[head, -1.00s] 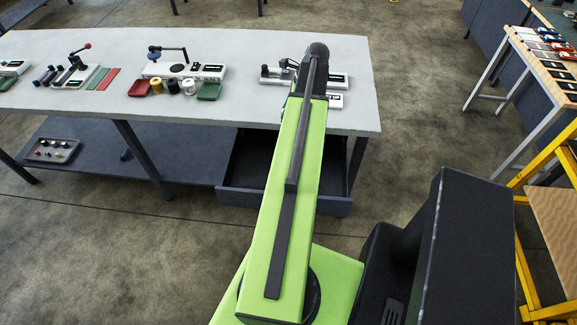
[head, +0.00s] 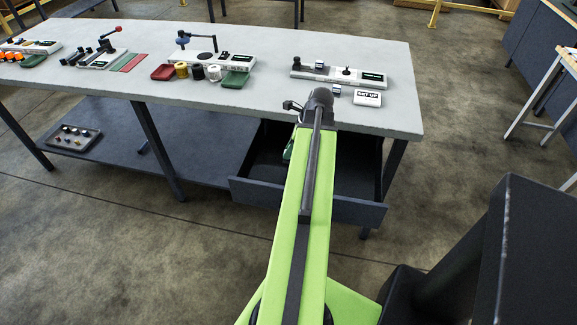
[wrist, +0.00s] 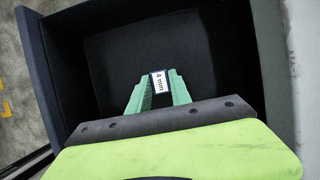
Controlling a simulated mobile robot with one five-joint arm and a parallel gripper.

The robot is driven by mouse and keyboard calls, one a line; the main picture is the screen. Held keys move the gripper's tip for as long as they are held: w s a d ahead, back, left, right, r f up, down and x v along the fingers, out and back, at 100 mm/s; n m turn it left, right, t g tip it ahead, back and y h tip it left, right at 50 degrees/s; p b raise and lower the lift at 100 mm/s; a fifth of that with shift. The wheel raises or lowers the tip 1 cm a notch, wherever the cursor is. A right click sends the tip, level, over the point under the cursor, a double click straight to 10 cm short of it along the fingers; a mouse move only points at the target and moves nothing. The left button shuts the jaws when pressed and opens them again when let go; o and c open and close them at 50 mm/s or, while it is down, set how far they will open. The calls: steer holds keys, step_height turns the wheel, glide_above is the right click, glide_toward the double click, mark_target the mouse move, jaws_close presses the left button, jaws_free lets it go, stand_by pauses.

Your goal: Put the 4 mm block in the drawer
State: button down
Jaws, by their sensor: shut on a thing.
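The small block (wrist: 160,83) shows a white face marked "4 mm" in the wrist view. My gripper (wrist: 158,88) has its green fingers shut on it. The open drawer (wrist: 33,60) surrounds the block in that view, with a dark, empty-looking floor below it. I cannot tell the block's height above the floor. In the head view the drawer (head: 310,203) is pulled out under the table's right part. My arm covers the drawer's middle there. A bit of my gripper (head: 288,150) shows at the drawer's left side, and the block is hidden.
The grey table (head: 270,105) overhangs the drawer. On it stand a white gauge device (head: 352,74), a "SET UP" sign (head: 367,98) and a small block (head: 336,90). Further left are a red tray (head: 163,72) and a green tray (head: 236,80). The lower shelf (head: 200,150) lies left of the drawer.

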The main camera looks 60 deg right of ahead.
steer(key=shift+w+a+f, duration=0.15)
steer(key=shift+w+f, duration=0.1)
steer(key=shift+w, duration=0.2)
steer(key=shift+w+a+f, duration=0.1)
steer(key=shift+w+f, duration=0.15)
steer(key=shift+w, duration=0.2)
step_height(320, 180, down, 4)
steer(key=b, duration=0.4)
steer(key=shift+f+b, duration=0.25)
steer(key=shift+b, duration=0.1)
steer(key=shift+r, duration=0.25)
steer(key=shift+f, duration=0.2)
steer(key=c, duration=1.2)
jaws_free()
steer(key=shift+o, duration=0.2)
steer(key=shift+r, duration=0.1)
